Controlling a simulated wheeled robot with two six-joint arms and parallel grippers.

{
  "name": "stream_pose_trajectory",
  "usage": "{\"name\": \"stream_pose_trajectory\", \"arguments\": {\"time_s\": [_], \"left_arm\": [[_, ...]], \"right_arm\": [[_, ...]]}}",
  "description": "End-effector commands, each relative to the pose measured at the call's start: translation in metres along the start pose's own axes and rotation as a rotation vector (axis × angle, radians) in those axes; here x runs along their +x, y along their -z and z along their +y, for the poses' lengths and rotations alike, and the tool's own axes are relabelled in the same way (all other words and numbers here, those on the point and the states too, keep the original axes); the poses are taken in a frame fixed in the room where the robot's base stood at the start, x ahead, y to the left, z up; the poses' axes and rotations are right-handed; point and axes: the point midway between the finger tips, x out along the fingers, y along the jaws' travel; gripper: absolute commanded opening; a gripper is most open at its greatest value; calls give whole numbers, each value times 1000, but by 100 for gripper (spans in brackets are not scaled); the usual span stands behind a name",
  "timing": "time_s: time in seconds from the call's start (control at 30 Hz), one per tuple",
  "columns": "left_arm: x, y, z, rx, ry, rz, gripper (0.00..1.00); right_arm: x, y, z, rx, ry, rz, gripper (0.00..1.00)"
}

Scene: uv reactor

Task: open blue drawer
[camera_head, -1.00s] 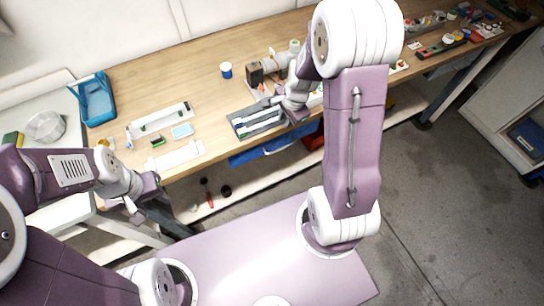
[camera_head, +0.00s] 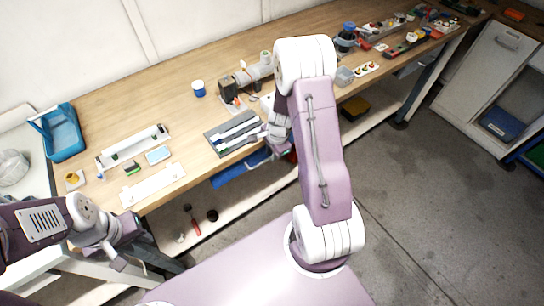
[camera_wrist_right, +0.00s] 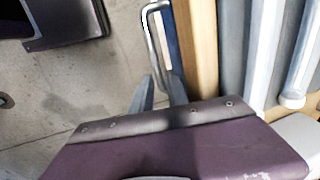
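The blue drawer (camera_head: 230,174) shows as a blue front under the near edge of the workbench, in the head view. In the right wrist view a strip of its blue front (camera_wrist_right: 171,35) lies beside the wooden edge, with a curved metal handle (camera_wrist_right: 148,35) standing out from it. My right gripper (camera_wrist_right: 160,90) is open, with the handle's near end appearing between its two fingertips; I cannot tell whether they touch it. In the head view its fingers are hard to make out by the bench edge. My left gripper (camera_head: 120,248) hangs at lower left, away from the drawer; its opening is unclear.
The wooden workbench (camera_head: 185,118) holds a grey tray (camera_head: 232,134), a blue-and-white cup (camera_head: 198,88), a blue basket (camera_head: 62,132) and several small parts. A red-handled tool (camera_head: 195,222) lies on the lower shelf. The floor (camera_head: 410,210) on the right is clear.

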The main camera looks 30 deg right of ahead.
Motion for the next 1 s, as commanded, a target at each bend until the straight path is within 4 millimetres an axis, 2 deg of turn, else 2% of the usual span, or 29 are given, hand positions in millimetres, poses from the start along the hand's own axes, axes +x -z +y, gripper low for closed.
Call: {"name": "stream_pose_trajectory", "arguments": {"time_s": [0.07, 0.3, 0.37, 0.4, 1.0], "left_arm": [[3, 0, 0, 0, 0, 0, 36], [2, 0, 0, 0, 0, 0, 36], [2, 0, 0, 0, 0, 0, 36], [2, 0, 0, 0, 0, 0, 36], [2, 0, 0, 0, 0, 0, 36]], "right_arm": [[5, 0, 0, -1, 0, 0, 20], [5, 0, 0, -1, 0, 0, 20], [5, 0, 0, -1, 0, 0, 3], [5, 0, 0, -1, 0, 0, 0], [5, 0, 0, -1, 1, 1, 0]]}}
